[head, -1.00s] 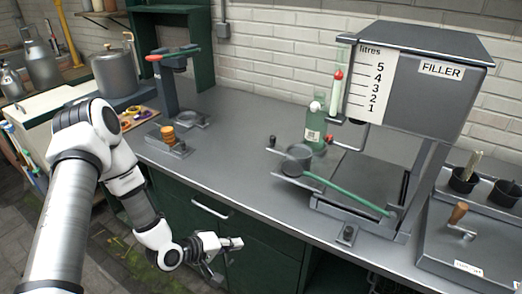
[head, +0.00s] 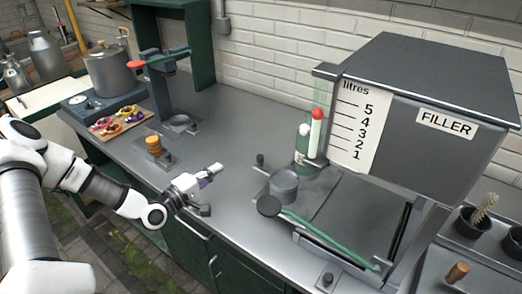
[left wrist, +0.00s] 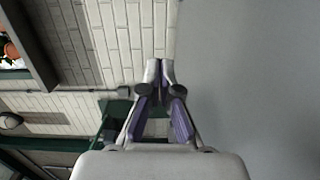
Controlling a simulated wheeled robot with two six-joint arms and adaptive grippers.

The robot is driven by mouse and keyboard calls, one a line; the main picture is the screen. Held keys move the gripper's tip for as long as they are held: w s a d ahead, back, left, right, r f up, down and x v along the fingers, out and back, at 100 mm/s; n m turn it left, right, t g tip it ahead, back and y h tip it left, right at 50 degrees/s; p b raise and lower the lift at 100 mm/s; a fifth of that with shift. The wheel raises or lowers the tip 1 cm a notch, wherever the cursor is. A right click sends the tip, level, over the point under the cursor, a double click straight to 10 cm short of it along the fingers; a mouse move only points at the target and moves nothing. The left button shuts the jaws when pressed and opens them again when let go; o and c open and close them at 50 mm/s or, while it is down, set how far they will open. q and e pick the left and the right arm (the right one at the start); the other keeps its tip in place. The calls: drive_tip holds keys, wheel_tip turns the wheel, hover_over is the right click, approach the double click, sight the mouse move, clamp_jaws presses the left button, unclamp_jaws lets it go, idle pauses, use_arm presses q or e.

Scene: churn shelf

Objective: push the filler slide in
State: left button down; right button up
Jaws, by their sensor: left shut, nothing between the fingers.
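The filler (head: 440,130), a big grey box with a litres scale, stands on the right of the counter. Its slide (head: 318,192) looks like a flat grey plate sticking out to the left at its foot, with a round grey cup (head: 284,187) on it. A dark round knob (head: 269,206) is at the near left end of a green bar (head: 330,239). My right gripper is not in view.
A stand with a red-tipped lever (head: 165,65) and a stack of orange discs (head: 153,145) are at the left. The counter (head: 225,130) between them and the slide is mostly clear.

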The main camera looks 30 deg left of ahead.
use_arm(q)
drive_tip(key=shift+w+d+r+b, duration=0.15)
drive_tip(key=shift+w+r+b, duration=0.1)
drive_tip(key=shift+w+b, duration=0.45)
drive_tip(key=w, duration=0.2)
drive_tip(key=w+d, duration=0.1)
drive_tip(key=w, duration=0.4)
drive_tip(key=shift+w+d+f, duration=0.15)
drive_tip(key=shift+w+d, duration=0.15)
drive_tip(key=shift+w, duration=0.05)
drive_tip(key=d, duration=0.2)
drive_tip(key=shift+s+d, duration=0.25)
drive_tip(key=shift+d, duration=0.45)
drive_tip(key=shift+w+d, duration=0.15)
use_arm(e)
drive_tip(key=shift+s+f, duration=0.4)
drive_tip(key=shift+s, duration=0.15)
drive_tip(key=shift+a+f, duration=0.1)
